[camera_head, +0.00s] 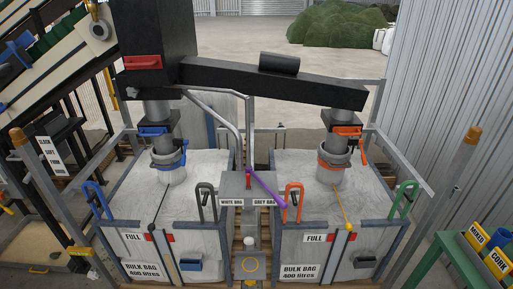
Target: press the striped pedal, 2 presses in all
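I cannot make out a striped pedal in this view. Whether this plate is part of a pedal cannot be told. A grey post (235,187) above it carries a red lever (248,179), a purple bar (266,189) and white labels for the two bags. Neither of my grippers shows.
The left bulk bag (126,207) and right bulk bag (380,232) hang in metal frames under spouts with blue and orange clamps. A green stand (458,262) with yellow boxes is at lower right. Concrete floor (240,40) lies open behind.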

